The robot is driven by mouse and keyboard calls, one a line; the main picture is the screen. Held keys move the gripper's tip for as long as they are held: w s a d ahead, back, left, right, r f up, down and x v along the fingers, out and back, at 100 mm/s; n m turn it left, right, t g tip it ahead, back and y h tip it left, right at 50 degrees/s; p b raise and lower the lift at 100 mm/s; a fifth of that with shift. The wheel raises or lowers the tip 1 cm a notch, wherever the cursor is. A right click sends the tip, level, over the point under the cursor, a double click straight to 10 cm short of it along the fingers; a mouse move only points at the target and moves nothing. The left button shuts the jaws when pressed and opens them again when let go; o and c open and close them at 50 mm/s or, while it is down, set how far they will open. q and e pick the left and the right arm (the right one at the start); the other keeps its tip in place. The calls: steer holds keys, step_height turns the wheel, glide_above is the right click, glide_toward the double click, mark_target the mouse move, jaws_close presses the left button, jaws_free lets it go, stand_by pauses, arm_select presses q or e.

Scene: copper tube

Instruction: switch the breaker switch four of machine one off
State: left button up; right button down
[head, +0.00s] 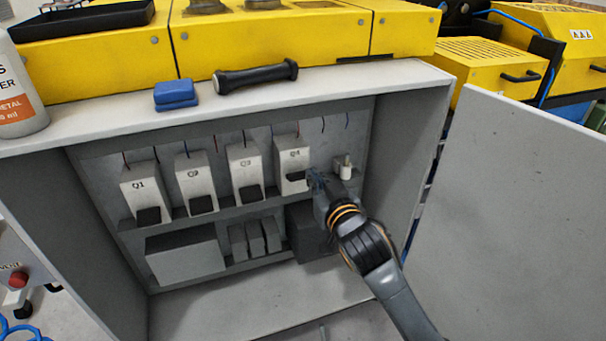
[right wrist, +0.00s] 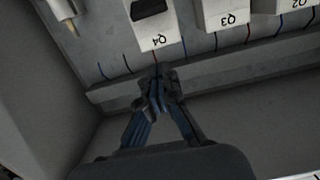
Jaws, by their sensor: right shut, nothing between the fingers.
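Breaker Q4 (head: 290,158) is a light grey box at the right end of a row inside the open cabinet. Its black switch (head: 296,176) sticks out from its front, at a different angle from the other switches. In the right wrist view, Q4 (right wrist: 158,36) appears upside down with its black switch (right wrist: 149,9) at the top edge. My right gripper (head: 316,178) is beside the right end of the Q4 switch; contact cannot be told. In the right wrist view its fingertips (right wrist: 158,86) are together and empty. My left gripper is not in view.
Breakers Q1 (head: 139,186), Q2 (head: 193,172) and Q3 (head: 243,165) stand left of Q4, their switches low. A small knob (head: 344,167) is to the right. The cabinet's side wall and open door (head: 525,200) bound the right side.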

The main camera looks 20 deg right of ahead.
mark_target(295, 152)
steer(key=shift+w, duration=0.1)
steer(key=w, duration=0.6)
steer(key=w+f+b, duration=0.1)
steer(key=w, duration=0.2)
steer(key=shift+w+a, duration=0.15)
steer(key=shift+w, duration=0.25)
steer(key=f, duration=0.1)
steer(key=s+f, duration=0.1)
steer(key=shift+f+b, duration=0.3)
steer(key=shift+b, duration=0.05)
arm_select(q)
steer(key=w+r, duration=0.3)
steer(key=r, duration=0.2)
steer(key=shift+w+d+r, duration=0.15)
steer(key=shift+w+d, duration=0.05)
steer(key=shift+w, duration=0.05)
arm_select(e)
steer(key=shift+s+f, duration=0.35)
steer(key=shift+f, duration=0.25)
